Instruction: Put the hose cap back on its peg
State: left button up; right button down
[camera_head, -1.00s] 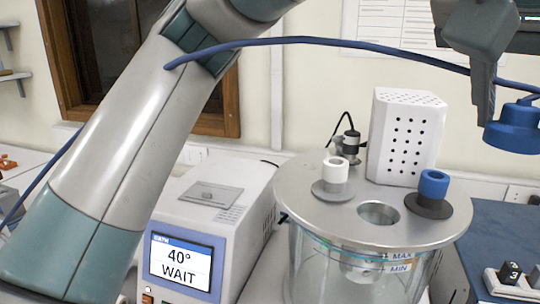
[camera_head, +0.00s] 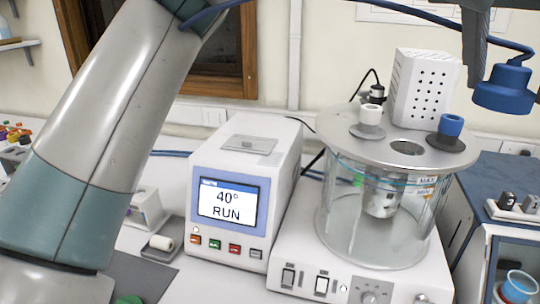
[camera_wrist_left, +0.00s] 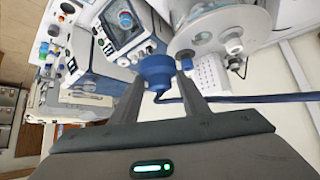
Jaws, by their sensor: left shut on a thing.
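The blue hose cap (camera_head: 503,88) hangs in the air at the upper right of the head view, its blue hose (camera_head: 400,10) running from its top. In the wrist view the cap (camera_wrist_left: 156,72) is between the fingers of my left gripper (camera_wrist_left: 160,84), which is shut on it. Only part of this gripper (camera_head: 476,50) shows in the head view, at the top edge beside the cap. The cap is above and right of the glass bath, apart from it. I cannot make out the peg. My right gripper is not in view.
The glass bath (camera_head: 345,215) has a round lid (camera_head: 335,125) with a white stopper (camera_head: 370,118), a blue stopper (camera_head: 450,127) and an open hole. A white perforated box (camera_head: 425,88) stands behind it. Left of it, a device screen (camera_head: 228,203) reads RUN. A blue-topped cabinet (camera_head: 480,185) stands right.

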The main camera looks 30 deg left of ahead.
aim_at(478, 83)
pick_arm(q)
jog(key=shift+s+a+f, duration=0.1)
jog(key=shift+a+f, duration=0.3)
jog(key=w+f, duration=0.1)
jog(key=w+a+f, duration=0.1)
jog(key=shift+a+f, duration=0.1)
jog(key=shift+f, duration=0.3)
jog(key=w+a+f+n+y, duration=0.1)
jog(key=w+a+f, duration=0.3)
jog(key=a+f, duration=0.3)
jog(key=w+a+f+n+y, duration=0.1)
jog(key=w+a+f, duration=0.3)
jog(key=f, duration=1.4)
jog(key=w+a+f+n+y, duration=0.1)
jog(key=w+a+f+n, duration=0.1)
jog(key=a+f, duration=1)
jog(key=shift+w+a+f+t, duration=0.15)
jog(key=shift+w+f, duration=0.1)
jog(key=shift+w, duration=0.2)
jog(key=shift+w+a+f+t, duration=0.15)
jog(key=shift+w+f, duration=0.1)
jog(key=shift+w, duration=0.2)
jog(key=shift+w+f, duration=0.1)
jog(key=shift+f, duration=0.1)
jog(key=shift+d+r, duration=0.1)
jog(key=shift+d, duration=0.4)
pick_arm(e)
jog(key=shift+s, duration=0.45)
